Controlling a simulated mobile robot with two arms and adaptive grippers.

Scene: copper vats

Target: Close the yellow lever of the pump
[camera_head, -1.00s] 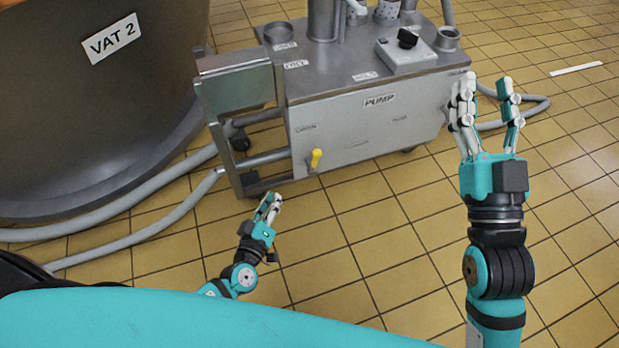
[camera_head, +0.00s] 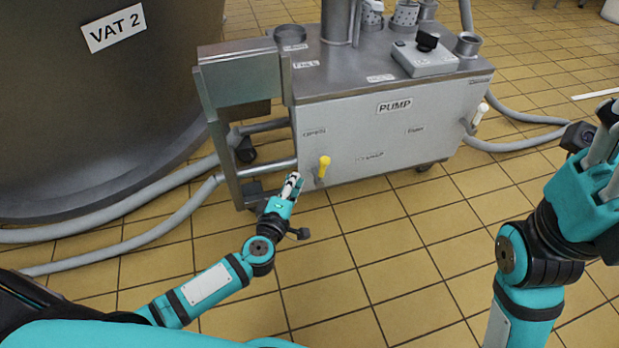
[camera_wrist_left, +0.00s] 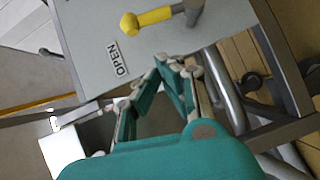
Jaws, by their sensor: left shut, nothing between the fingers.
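The grey pump (camera_head: 430,120) stands in front of me. Its yellow lever (camera_head: 324,163) sits low on the left of the front panel, its handle pointing up. In the left wrist view the lever (camera_wrist_left: 152,17) has its rounded end near the OPEN label (camera_wrist_left: 117,57). My left gripper (camera_head: 293,180) is shut and empty, just left of the lever and slightly below it, apart from it. In the wrist view the left gripper's fingers (camera_wrist_left: 165,66) lie below the lever. My right gripper (camera_head: 604,140) is at the right edge, partly cut off, its jaw state unclear.
A metal side frame (camera_head: 225,165) of the pump stands just left of the lever. Hoses (camera_head: 140,235) run along the floor to the left, beside the dark VAT 2 (camera_head: 90,110). Another hose (camera_head: 520,144) lies to the right. The tiled floor (camera_head: 400,270) in front is clear.

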